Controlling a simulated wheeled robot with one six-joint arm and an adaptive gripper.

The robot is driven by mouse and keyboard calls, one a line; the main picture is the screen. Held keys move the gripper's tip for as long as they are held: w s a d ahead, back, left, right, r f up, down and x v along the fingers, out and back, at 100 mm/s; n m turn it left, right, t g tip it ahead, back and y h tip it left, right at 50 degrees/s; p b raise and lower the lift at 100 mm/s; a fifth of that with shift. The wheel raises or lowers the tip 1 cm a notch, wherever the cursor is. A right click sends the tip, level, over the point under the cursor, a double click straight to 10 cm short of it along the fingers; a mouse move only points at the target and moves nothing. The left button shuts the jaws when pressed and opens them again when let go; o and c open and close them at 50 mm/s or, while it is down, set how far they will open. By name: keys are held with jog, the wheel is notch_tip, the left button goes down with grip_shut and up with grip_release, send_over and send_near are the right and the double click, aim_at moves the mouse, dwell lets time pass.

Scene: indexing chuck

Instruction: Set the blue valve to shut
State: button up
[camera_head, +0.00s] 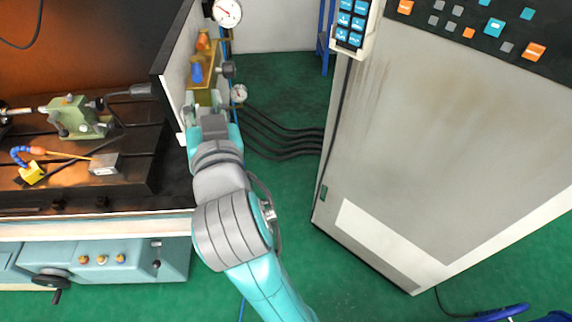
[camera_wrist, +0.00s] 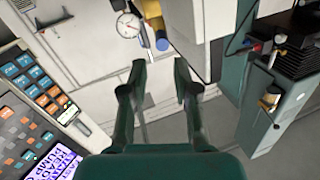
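The blue valve (camera_head: 196,71) shows as a blue knob on a yellowish bracket at the side of the machine wall in the head view. It also shows in the wrist view (camera_wrist: 162,43), just beyond my fingertips and partly cut off from clear sight. Its handle setting cannot be read. My gripper (camera_head: 203,100) is just in front of the bracket, below the blue valve in the picture. In the wrist view my gripper (camera_wrist: 160,70) has its two fingers spread with nothing between them, and it appears apart from the valve.
An orange valve (camera_head: 203,41) sits behind the blue one. A pressure gauge (camera_head: 227,12) and a smaller gauge (camera_head: 239,93) are close by. The machine bed (camera_head: 130,155) lies left, a grey cabinet (camera_head: 440,130) right. Black hoses (camera_head: 285,140) cross the green floor between them.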

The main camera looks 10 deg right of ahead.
aim_at(201, 80)
jog(key=x, duration=0.9)
jog(key=shift+w+d, duration=0.1)
jog(key=shift+w, duration=0.1)
jog(key=shift+w+d+n+g+y, duration=0.1)
jog(key=shift+d+n+g+y, duration=0.2)
jog(key=shift+n+y, duration=0.45)
jog(key=shift+w+d+n+g+y, duration=0.15)
jog(key=shift+n+g+y, duration=0.35)
jog(key=shift+y, duration=0.5)
jog(key=shift+s+d+n+g+y, duration=0.1)
jog(key=shift+d+n+g+y, duration=0.2)
jog(key=shift+n+y, duration=0.45)
jog(key=w+d+n+g+y, duration=0.4)
jog(key=d+n+g+y, duration=0.6)
jog(key=d+g, duration=0.4)
jog(key=s+f+m+t+h, duration=0.2)
jog(key=f+m+t+h, duration=0.1)
jog(key=f, duration=1.1)
jog(key=s+f+m+t+h, duration=0.3)
jog(key=f+m+t, duration=0.2)
jog(key=f, duration=0.9)
jog(key=shift+s+d+f+m+t+h, duration=0.25)
jog(key=shift+f+m+t+h, duration=0.15)
jog(key=shift+m, duration=1.1)
